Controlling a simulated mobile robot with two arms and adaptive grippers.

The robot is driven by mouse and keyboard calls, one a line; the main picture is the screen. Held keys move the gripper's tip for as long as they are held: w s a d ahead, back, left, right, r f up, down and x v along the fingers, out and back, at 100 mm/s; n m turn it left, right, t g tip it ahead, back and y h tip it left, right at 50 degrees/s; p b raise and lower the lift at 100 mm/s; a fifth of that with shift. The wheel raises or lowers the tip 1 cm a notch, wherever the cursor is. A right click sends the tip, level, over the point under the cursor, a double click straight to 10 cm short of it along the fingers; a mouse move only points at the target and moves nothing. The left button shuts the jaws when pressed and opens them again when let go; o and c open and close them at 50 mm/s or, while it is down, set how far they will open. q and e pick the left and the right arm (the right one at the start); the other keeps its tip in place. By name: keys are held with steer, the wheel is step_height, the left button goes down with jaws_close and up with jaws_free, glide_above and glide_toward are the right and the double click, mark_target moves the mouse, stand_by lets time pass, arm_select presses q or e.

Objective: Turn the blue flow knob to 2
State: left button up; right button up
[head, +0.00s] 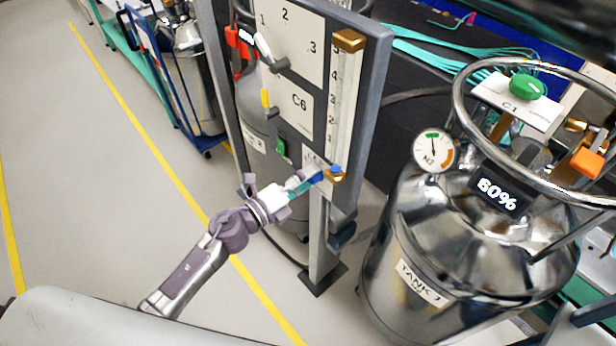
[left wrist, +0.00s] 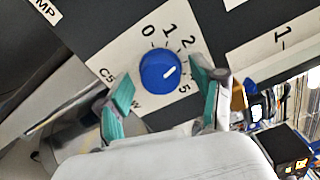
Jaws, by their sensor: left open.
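The blue flow knob (left wrist: 160,71) sits on a white C5 plate (left wrist: 112,52) in the left wrist view. Its white pointer line slants up and right, toward the side of the dial past the 2. The marks 0, 1, 2 and 5 show; those between 2 and 5 are hidden by a finger. My left gripper (left wrist: 162,80) is open, with one teal finger on each side of the knob. I cannot tell whether either touches it. In the head view, my left gripper (head: 304,183) reaches the panel's lower part, and the knob (head: 317,177) shows only partly. My right gripper is not in view.
The upright panel (head: 372,95) also carries a white-handled selector (head: 268,50), a yellow-handled valve (head: 265,100), a green switch (head: 281,148) and a scaled tube with brass ends (head: 348,40). A steel tank (head: 400,250) stands to the right. Floor at left is clear.

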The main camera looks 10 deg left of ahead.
arm_select(q)
steer(key=v, duration=1.1)
steer(key=shift+s+a, duration=0.25)
steer(key=shift+s, duration=0.05)
steer(key=s+a+f+n+g+y, duration=0.1)
steer(key=s+a+f+n+y, duration=0.3)
steer(key=f, duration=0.6)
steer(key=a+f+n+g+y, duration=0.1)
steer(key=a+f+n+y, duration=0.1)
steer(key=f+n, duration=0.55)
steer(key=s+a+f+n+g+y, duration=0.1)
steer(key=s+a+f+n+y, duration=0.2)
steer(key=f, duration=0.9)
steer(key=s+f+n+g, duration=0.3)
steer(key=s+f, duration=0.3)
steer(key=s, duration=0.3)
steer(key=s+d+f+n+g+y, duration=0.1)
steer(key=s+f+n+g, duration=0.2)
steer(key=s+f, duration=0.3)
steer(key=s+d+f+n+g+y, duration=0.1)
steer(key=s+f+n+g, duration=0.3)
steer(key=s, duration=1)
step_height(320, 180, down, 3)
steer(key=shift+d+f+n, duration=0.1)
steer(key=shift+d+n, duration=0.15)
steer(key=shift+n, duration=0.6)
